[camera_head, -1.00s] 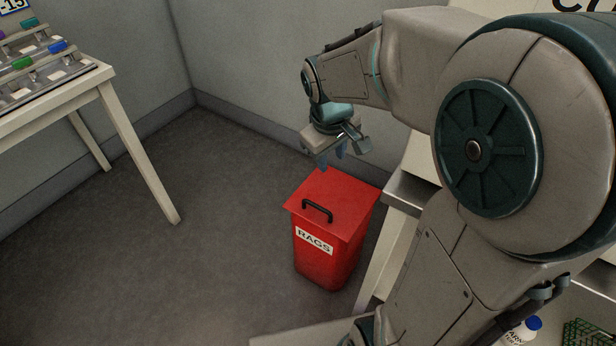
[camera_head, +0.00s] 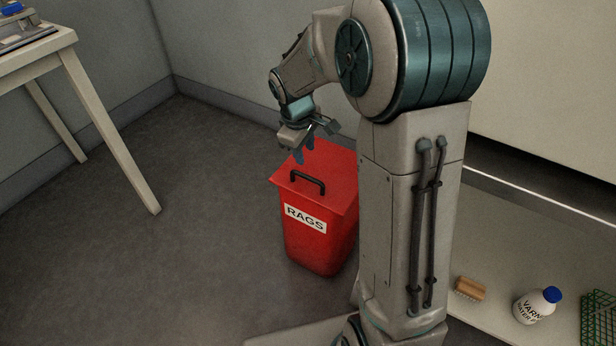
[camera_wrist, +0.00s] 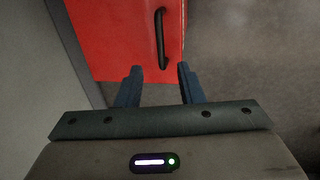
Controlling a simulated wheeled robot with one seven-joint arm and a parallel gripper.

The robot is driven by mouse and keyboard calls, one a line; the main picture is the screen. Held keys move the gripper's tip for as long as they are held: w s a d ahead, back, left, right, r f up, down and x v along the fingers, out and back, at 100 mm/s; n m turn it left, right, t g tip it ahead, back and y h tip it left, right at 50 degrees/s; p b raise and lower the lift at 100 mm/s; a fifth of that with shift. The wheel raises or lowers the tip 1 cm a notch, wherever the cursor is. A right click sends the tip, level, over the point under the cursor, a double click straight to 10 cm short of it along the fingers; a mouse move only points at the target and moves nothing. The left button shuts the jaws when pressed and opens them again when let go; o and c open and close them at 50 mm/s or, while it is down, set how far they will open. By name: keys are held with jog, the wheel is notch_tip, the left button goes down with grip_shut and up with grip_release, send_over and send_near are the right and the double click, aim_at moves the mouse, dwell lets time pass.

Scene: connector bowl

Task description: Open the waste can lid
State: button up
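The red waste can (camera_head: 318,238) stands on the floor with a "RAGS" label on its front. Its flat red lid (camera_head: 325,170) is closed, and a black bar handle (camera_head: 307,182) sits near the lid's front edge. In the wrist view the lid (camera_wrist: 110,35) fills the upper left, with the handle (camera_wrist: 161,40) just beyond the fingers. My gripper (camera_head: 304,153) hangs above the back part of the lid, fingers pointing down. In the wrist view my gripper (camera_wrist: 158,80) is open, its two blue fingers apart with nothing between them. The handle is not between the fingers.
A table (camera_head: 70,55) stands at the left. At the right, a low shelf (camera_head: 500,290) holds a brush (camera_head: 470,288), a white bottle with a blue cap (camera_head: 537,304) and a green wire basket (camera_head: 600,318). The floor (camera_head: 190,190) left of the can is clear.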

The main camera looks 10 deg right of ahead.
aim_at(309, 178)
jog(key=f+b, duration=0.1)
jog(key=f, duration=0.2)
jog(key=w+d+f+b, duration=0.1)
jog(key=f, duration=0.3)
jog(key=f+b, duration=0.1)
jog(key=f, duration=0.2)
jog(key=shift+w+d+f+b, duration=0.25)
jog(key=shift+f+b, duration=0.1)
jog(key=shift+f, duration=0.05)
grip_shut()
